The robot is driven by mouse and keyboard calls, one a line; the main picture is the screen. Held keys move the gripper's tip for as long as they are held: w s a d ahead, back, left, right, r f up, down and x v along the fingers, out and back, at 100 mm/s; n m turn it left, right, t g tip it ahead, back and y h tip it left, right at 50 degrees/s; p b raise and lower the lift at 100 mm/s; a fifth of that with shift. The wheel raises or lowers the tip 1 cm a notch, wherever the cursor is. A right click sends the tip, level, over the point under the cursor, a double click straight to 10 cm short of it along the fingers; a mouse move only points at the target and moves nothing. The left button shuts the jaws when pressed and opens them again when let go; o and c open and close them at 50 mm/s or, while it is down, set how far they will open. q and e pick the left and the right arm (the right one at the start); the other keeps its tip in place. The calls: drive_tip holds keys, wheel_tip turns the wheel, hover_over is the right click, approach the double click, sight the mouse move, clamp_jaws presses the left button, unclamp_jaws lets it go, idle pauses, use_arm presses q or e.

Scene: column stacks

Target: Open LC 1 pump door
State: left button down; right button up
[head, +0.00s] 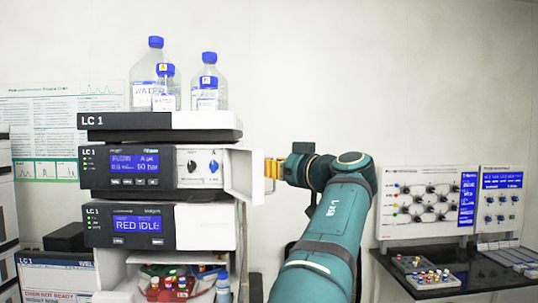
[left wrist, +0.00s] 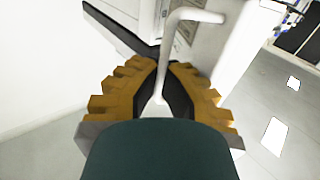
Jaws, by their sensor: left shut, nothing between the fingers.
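The LC 1 pump (head: 135,168) is the module with the flow and bar display, in the middle of the stack. Its white door (head: 243,176) stands swung out at the right side, and the front with two knobs (head: 200,166) is uncovered. My left gripper (head: 272,168) is just right of the door, its yellow fingers partly hidden. In the left wrist view, its fingers (left wrist: 160,80) are shut with nothing held, close to the white bar handle (left wrist: 180,40). I cannot tell whether they touch it. My right gripper is not in view.
Capped bottles (head: 207,85) stand on top of the stack. A bench (head: 460,285) with valve panels is at right. Another unit stands at far left.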

use_arm(q)
drive_tip(key=shift+w+d, duration=0.1)
drive_tip(key=shift+d, duration=0.15)
drive_tip(key=shift+f, duration=0.1)
drive_tip(key=c, duration=1.4)
unclamp_jaws()
drive_tip(key=shift+d, duration=0.15)
drive_tip(key=v, duration=1.2)
